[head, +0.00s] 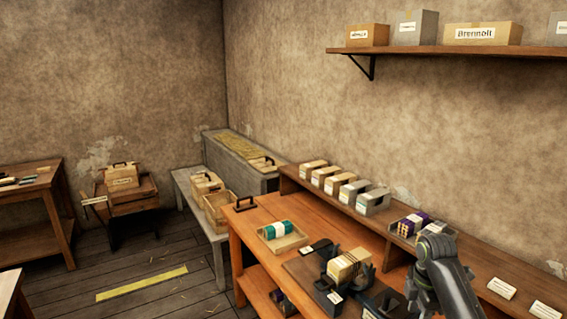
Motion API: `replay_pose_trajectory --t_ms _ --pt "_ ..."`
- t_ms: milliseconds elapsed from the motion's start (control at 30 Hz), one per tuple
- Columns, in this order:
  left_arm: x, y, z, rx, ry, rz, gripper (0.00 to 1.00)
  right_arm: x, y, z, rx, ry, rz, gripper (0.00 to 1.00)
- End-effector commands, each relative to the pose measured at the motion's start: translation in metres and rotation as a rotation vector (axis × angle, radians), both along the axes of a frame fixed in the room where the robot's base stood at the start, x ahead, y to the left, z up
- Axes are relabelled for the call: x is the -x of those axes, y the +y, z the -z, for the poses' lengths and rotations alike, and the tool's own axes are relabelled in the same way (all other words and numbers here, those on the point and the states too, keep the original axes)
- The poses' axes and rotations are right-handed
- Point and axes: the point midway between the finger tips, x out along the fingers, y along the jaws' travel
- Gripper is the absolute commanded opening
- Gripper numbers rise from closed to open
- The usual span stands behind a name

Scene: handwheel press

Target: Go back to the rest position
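One of my arms, apparently the right, rises from the bottom right of the head view and bends at a grey joint. My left arm and gripper are not in view. A tan bundle with dark bands (348,266) sits among dark metal parts of what looks like the press (306,270) on the wooden workbench (258,245). I cannot tell whether any dark part touching the bundle belongs to a gripper.
A tray (284,243) with a teal-and-white bundle lies on the bench. Several boxes (342,187) line the raised ledge, with a purple bundle (409,224) farther right. A wall shelf (450,51) holds cartons. The floor by the yellow strip (142,283) is clear.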

Motion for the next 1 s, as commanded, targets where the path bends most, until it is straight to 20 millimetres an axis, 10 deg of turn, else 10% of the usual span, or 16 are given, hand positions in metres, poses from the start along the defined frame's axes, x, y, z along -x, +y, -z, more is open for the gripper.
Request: replay_pose_trajectory --t_ms 467,700,1000 --pt "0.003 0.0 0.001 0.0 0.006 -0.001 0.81 0.078 0.007 0.083 0.014 -0.068 0.331 0.41" --pt "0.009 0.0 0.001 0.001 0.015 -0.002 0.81 0.166 0.015 0.126 -0.015 -0.15 0.673 0.41" --pt "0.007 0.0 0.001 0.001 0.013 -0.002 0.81 0.278 0.022 0.131 -0.085 -0.258 1.129 0.41"
